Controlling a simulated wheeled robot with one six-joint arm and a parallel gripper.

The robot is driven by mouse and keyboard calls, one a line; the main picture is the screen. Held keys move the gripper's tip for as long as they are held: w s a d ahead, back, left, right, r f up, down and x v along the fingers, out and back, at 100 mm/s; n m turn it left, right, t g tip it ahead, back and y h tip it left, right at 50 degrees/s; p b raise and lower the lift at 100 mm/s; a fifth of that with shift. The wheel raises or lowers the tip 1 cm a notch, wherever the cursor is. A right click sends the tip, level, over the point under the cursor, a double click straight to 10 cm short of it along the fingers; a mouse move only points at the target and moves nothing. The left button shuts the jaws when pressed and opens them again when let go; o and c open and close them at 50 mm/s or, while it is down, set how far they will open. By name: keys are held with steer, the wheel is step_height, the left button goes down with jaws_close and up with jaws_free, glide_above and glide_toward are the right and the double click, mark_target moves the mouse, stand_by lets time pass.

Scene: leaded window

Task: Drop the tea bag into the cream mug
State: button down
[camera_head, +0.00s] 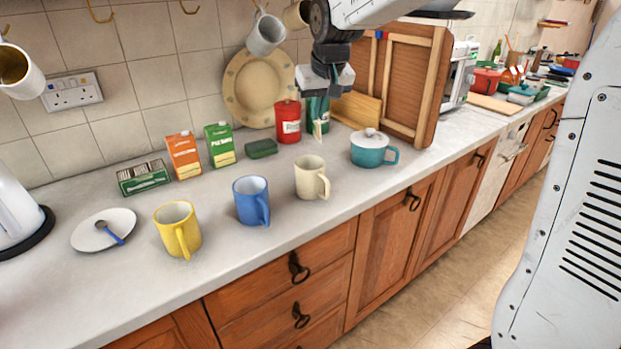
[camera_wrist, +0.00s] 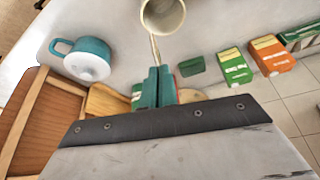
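The cream mug (camera_head: 307,178) stands upright on the counter, its handle towards the right front. It also shows at the top edge of the wrist view (camera_wrist: 163,17), partly cut off. My gripper (camera_head: 318,118) points down above the counter, behind and above the cream mug. In the wrist view its teal fingers (camera_wrist: 159,84) are close together on a thin pale tea bag (camera_wrist: 155,49), seen nearly edge-on. The tea bag (camera_head: 317,130) hangs below the fingers in the head view, apart from the mug.
A blue mug (camera_head: 250,203) and yellow mug (camera_head: 176,229) stand left of the cream mug. A teal lidded pot (camera_head: 370,150) is to its right. A red canister (camera_head: 287,122) and boxes (camera_head: 219,146) stand behind. Mugs hang above, including a white one (camera_head: 265,35).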

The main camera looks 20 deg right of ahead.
mark_target(318, 121)
steer(key=shift+f, duration=1.5)
steer(key=c, duration=1.6)
jaws_free()
steer(key=v, duration=0.7)
steer(key=shift+s+r, duration=0.2)
steer(key=shift+r, duration=0.15)
steer(key=shift+s, duration=0.1)
